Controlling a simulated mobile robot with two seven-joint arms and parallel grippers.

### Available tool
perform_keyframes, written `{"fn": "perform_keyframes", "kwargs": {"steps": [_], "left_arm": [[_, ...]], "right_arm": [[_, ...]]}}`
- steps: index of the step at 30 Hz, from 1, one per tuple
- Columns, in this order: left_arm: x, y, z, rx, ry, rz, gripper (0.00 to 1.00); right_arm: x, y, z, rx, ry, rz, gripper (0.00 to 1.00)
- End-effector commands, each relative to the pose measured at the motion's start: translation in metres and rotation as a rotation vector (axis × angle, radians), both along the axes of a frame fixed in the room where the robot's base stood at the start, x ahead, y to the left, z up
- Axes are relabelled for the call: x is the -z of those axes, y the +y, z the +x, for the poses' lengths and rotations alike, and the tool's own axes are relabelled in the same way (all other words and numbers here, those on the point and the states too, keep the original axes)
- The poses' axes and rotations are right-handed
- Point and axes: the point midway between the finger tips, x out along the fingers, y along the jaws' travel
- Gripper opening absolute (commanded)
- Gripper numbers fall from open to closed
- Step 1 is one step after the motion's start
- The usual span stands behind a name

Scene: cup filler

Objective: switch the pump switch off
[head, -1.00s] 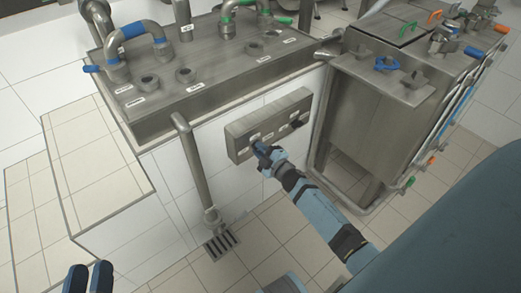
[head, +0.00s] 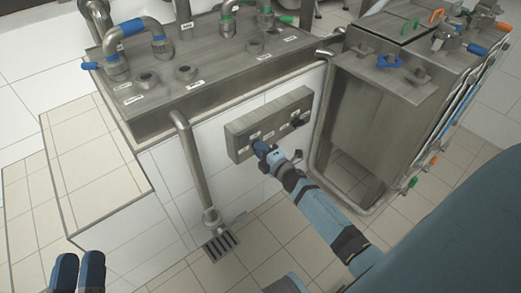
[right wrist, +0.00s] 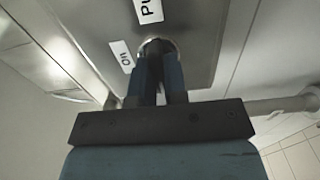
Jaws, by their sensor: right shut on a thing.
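The pump switch sits on a grey metal switch panel (head: 240,140) on the white tiled side of the counter. In the right wrist view a shiny round part of the pump switch (right wrist: 157,44) shows between and above my fingers. An "On" label (right wrist: 122,56) lies left of it, and a label starting "Pu" (right wrist: 149,9) is above. My right gripper (head: 259,147) is shut on the switch and hides most of it, so its setting cannot be read. My left gripper (head: 79,262) is low at the left, away from the panel; its finger gap is unclear.
A second, dark switch (head: 297,122) is on the panel's right. A bent metal pipe (head: 191,160) runs down left of the panel to a floor drain (head: 220,246). A steel tank (head: 375,120) stands close on the right.

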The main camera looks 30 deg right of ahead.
Motion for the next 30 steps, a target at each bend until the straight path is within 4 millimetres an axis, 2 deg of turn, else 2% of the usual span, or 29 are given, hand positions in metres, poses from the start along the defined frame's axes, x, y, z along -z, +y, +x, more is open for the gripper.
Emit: {"fn": "perform_keyframes", "kwargs": {"steps": [12, 13, 16, 25, 30], "left_arm": [[0.004, 0.002, 0.000, -0.003, 0.015, 0.008, 0.39], [0.004, 0.002, 0.000, -0.003, 0.015, 0.008, 0.39], [0.004, 0.002, 0.000, -0.003, 0.015, 0.008, 0.39], [0.004, 0.002, 0.000, -0.003, 0.014, 0.008, 0.39], [0.002, 0.003, 0.000, -0.006, 0.023, 0.018, 0.39]], "right_arm": [[0.001, 0.000, 0.000, 0.000, 0.001, -0.011, 0.00], [0.001, 0.000, 0.000, 0.000, 0.001, -0.011, 0.15], [0.001, 0.000, 0.000, 0.000, 0.001, -0.010, 0.38], [0.000, 0.000, -0.002, 0.000, 0.000, -0.008, 0.38], [0.000, -0.001, -0.020, 0.000, 0.003, -0.006, 0.38]]}}
